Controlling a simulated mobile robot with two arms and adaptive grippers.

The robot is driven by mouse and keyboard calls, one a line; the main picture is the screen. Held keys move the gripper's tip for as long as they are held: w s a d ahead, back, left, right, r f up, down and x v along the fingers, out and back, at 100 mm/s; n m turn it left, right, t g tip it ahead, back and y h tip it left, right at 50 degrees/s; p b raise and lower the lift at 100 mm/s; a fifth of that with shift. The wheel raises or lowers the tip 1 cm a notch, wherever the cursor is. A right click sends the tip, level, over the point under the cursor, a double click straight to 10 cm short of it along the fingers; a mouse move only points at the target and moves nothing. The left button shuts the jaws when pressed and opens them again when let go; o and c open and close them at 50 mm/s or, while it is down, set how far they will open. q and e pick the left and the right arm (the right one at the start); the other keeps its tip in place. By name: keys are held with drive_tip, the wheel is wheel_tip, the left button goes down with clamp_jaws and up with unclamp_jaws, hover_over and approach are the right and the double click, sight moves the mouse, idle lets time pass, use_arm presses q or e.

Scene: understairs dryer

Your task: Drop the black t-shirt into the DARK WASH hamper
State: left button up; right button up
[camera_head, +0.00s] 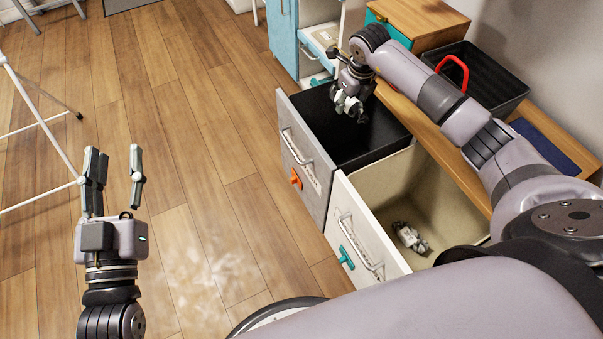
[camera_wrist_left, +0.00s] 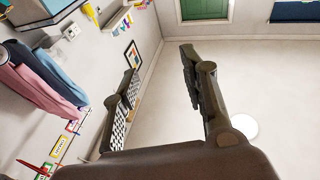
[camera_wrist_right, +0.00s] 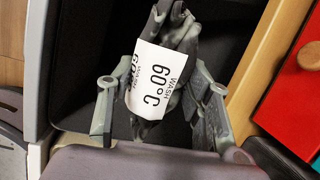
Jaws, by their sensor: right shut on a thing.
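My right gripper (camera_head: 347,104) is shut on a dark grey bunched cloth (camera_wrist_right: 150,127), which looks like the t-shirt. In the right wrist view a white label (camera_wrist_right: 158,77) reading "WASH 60°C" lies over it, between the fingers (camera_wrist_right: 160,112). The gripper is above the pulled-out hamper with a black inside (camera_head: 345,135), grey front and orange handle. The black inside also fills the right wrist view behind the cloth (camera_wrist_right: 85,60). The hamper's front lettering is too small to read. My left gripper (camera_head: 116,170) is open and empty over the floor at left.
A cream-lined hamper (camera_head: 450,195) with a teal handle stands open beside the dark one, with a small pale item (camera_head: 410,238) inside. A black bin (camera_head: 490,85) and a wooden box (camera_head: 418,18) stand behind. A white rack (camera_head: 40,120) is at left. The middle floor is clear.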

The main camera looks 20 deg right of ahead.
wheel_tip(320, 180, down, 2)
drive_tip(key=shift+f+b, duration=0.1)
drive_tip(key=shift+b, duration=0.7)
use_arm(q)
drive_tip(key=s+r+t+h, duration=0.2)
drive_tip(key=s+r+t, duration=0.2)
drive_tip(key=r, duration=0.3)
drive_tip(key=shift+s+r+t, duration=0.3)
drive_tip(key=shift+r+t, duration=0.1)
drive_tip(key=shift+t, duration=0.3)
use_arm(e)
drive_tip(key=shift+f, duration=0.15)
drive_tip(key=o, duration=1.3)
drive_tip(key=v, duration=1.2)
drive_tip(key=shift+s, duration=0.1)
